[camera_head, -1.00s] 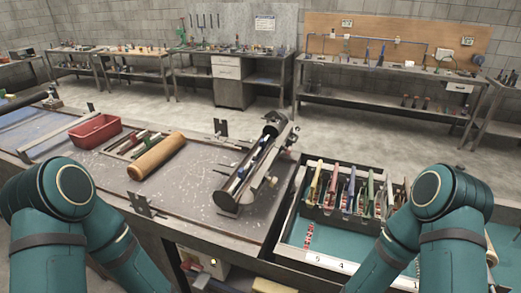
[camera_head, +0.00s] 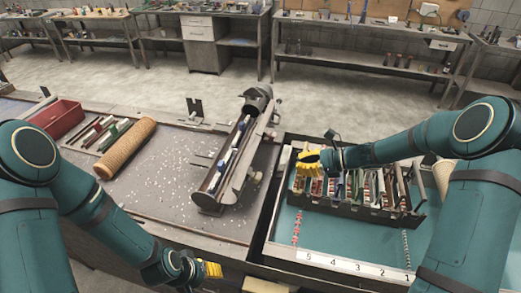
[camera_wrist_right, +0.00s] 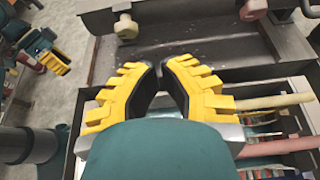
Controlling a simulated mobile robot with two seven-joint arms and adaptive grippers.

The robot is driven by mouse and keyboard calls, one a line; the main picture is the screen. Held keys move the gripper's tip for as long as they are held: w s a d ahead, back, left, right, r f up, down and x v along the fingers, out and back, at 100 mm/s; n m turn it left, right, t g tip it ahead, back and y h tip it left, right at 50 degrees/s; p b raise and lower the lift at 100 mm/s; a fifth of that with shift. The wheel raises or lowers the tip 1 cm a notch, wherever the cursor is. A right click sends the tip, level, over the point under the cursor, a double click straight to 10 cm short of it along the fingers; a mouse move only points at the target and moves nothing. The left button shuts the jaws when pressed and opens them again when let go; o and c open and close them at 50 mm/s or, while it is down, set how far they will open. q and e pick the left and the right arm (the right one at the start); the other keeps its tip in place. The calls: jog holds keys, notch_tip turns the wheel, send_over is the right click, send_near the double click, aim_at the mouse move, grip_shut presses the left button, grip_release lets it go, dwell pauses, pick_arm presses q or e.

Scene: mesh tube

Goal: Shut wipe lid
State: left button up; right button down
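I cannot make out a wipe container or its lid for certain in either view. A long trough-like tube device (camera_head: 222,182) lies on the grey bench, with a dark round end (camera_head: 258,100) at the back. My right gripper (camera_head: 306,162) has yellow fingers and is over the left end of the tool rack, right of the device. In the right wrist view its two fingers (camera_wrist_right: 162,72) stand apart with nothing between them. My left gripper (camera_head: 212,269) is low at the bench's front edge. Its fingers are too small to read.
A black rack (camera_head: 350,207) of coloured-handled tools stands in a teal-floored tray (camera_head: 340,238) with a numbered front strip. A tan roll (camera_head: 126,149) and a red bin (camera_head: 57,118) are on the left.

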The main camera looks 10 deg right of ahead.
pick_arm(q)
jog(key=shift+s+r+p, duration=0.2)
jog(key=shift+r+p, duration=0.55)
jog(key=shift+r, duration=0.1)
pick_arm(e)
jog(key=a+r+x, duration=0.1)
jog(key=r+x, duration=0.1)
jog(key=x, duration=1)
jog(key=shift+a+r, duration=0.2)
jog(key=shift+a, duration=0.15)
jog(key=shift+w+r, duration=0.1)
pick_arm(q)
jog(key=shift+a+f, duration=0.15)
jog(key=shift+a, duration=0.4)
pick_arm(e)
jog(key=shift+w+a+r, duration=0.1)
jog(key=shift+a+r, duration=0.15)
jog(key=shift+a, duration=0.05)
